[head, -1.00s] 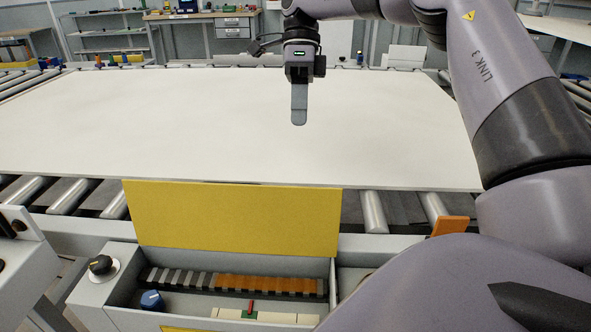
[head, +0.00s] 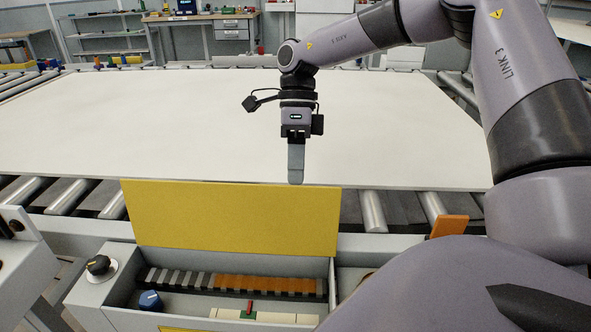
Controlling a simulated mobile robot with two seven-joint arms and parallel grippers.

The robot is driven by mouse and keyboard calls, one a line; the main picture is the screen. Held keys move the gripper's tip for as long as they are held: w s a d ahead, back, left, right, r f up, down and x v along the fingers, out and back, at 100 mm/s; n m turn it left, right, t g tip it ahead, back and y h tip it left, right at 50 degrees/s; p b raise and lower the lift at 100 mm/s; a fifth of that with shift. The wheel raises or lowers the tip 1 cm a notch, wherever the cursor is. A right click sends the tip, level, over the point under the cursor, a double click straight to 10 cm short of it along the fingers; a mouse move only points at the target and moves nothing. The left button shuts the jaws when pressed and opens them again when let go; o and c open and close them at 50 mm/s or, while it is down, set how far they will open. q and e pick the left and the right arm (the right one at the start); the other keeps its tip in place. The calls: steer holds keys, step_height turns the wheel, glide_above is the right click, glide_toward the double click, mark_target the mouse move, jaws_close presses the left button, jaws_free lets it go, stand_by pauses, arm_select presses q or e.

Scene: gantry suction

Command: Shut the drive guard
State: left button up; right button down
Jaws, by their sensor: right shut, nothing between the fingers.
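The drive guard is a yellow panel (head: 230,218) that stands raised at the back edge of a grey open box (head: 120,290). Inside the box are a toothed strip with dark and orange parts (head: 240,284), a blue knob (head: 150,300) and a pale block with a red pointer (head: 250,311). My right gripper (head: 296,180) points down with its fingers together and empty. Its tips appear just above the panel's top edge, right of its middle; I cannot tell whether they touch it. My left gripper is not in view.
A large white board (head: 200,120) lies on the roller conveyor (head: 372,212) behind the guard. A black knob (head: 98,265) sits on the box's left corner. An orange tab (head: 449,227) stands to the right of the guard. The space directly above the open box is clear.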

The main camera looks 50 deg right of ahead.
steer(key=shift+s+a+r, duration=0.1)
steer(key=shift+s+a, duration=0.4)
steer(key=shift+a, duration=0.15)
